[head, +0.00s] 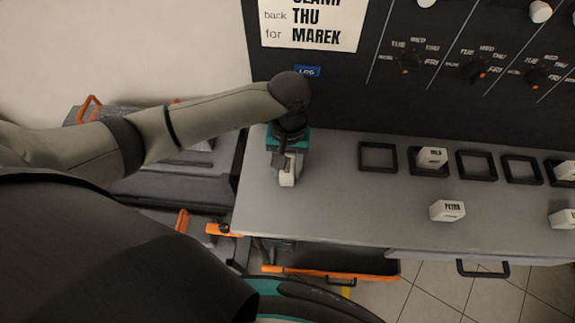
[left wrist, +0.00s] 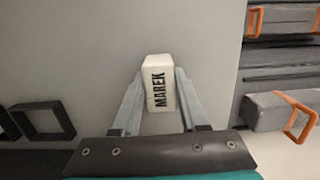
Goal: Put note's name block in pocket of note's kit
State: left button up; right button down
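The note (head: 310,22) on the dark panel at the top of the head view is cut off; it reads "back THU" and "for MAREK". The white name block MAREK (left wrist: 159,84) is between the two fingers of my left gripper (left wrist: 160,78), which look shut on its sides. In the head view, my left gripper (head: 287,168) points down at the left end of the grey bench, with the white block (head: 287,178) at its tips. The block seems to be above the bench top. I cannot make out a kit or its pocket for sure. My right gripper is out of view.
Several dark square frames (head: 378,143) line the back of the grey bench (head: 340,215); some are empty. A white block (head: 432,156) sits in one, and block PETRA (head: 447,210) lies in front. Dark cases with orange handles (head: 88,108) stand left. Knobs (head: 411,66) are on the panel.

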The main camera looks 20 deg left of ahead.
pick_arm(q)
jog(key=o, duration=0.4)
jog(key=shift+c, duration=0.2)
jog(key=shift+r, duration=0.1)
